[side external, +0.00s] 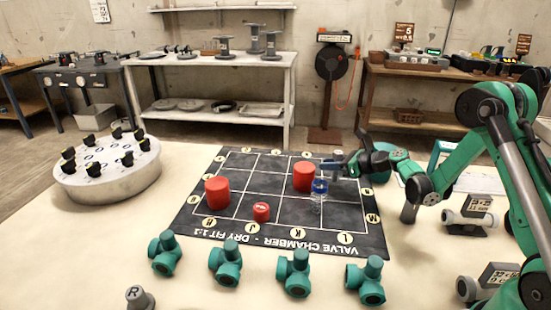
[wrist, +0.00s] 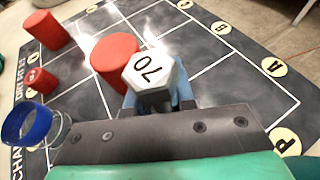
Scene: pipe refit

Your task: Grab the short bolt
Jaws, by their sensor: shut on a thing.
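My gripper (side external: 346,165) is above the right part of the dark grid mat, at its back right. The bolt's shank is hidden below the head. I cannot tell how its length compares with other bolts. In the side view the bolt shows only as a small grey shape at the fingertips.
The grid mat (side external: 262,208) holds red cylinders (side external: 217,190) and a clear blue-topped piece (side external: 319,190), close to my gripper. Green pipe fittings (side external: 226,264) line the front. A round grey stand (side external: 110,177) with black-topped pieces is at left. Several mat squares are bare.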

